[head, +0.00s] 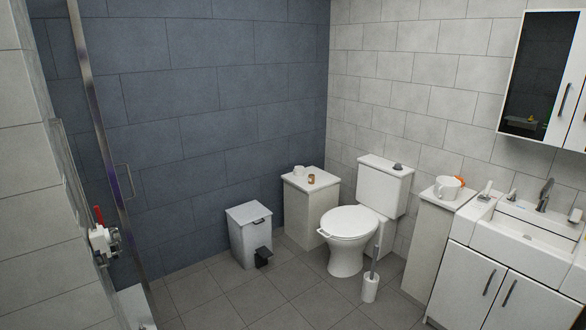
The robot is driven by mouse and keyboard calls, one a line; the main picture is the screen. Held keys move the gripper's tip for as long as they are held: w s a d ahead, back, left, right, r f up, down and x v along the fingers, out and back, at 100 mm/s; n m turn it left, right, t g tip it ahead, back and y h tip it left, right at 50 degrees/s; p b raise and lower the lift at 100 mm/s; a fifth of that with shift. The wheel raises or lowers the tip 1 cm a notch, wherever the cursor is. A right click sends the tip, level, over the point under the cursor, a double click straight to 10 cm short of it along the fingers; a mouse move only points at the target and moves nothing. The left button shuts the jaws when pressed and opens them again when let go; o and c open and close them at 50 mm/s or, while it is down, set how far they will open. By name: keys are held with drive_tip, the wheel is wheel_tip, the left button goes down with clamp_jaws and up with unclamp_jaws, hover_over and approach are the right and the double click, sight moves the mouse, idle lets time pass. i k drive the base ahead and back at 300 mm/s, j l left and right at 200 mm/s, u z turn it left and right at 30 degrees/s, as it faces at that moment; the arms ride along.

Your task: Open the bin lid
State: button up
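The bin (243,243) is a pale grey, boxy pedal bin standing on the floor against the dark blue-grey wall, left of the middle in the head view. Its lid (247,212) lies flat and looks shut. A small dark handle or catch (258,221) shows at the lid's front edge. A black pedal (263,257) sticks out low at the front. The inside of the bin is hidden. My gripper is not in view.
A white cabinet (302,217) stands right of the bin, then a toilet (348,238) and a toilet brush (370,287). A sink unit (480,285) is at the right. A glass shower screen frame (100,140) is at the left. The tiled floor (260,298) before the bin is clear.

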sight(251, 211)
drive_tip(key=i+u, duration=0.2)
drive_tip(key=i, duration=0.85)
drive_tip(key=i+l+u, duration=0.15)
drive_tip(key=i, duration=0.9)
drive_tip(key=i+u, duration=0.15)
drive_tip(key=i, duration=0.85)
drive_tip(key=i+l+u, duration=0.2)
drive_tip(key=i, duration=0.8)
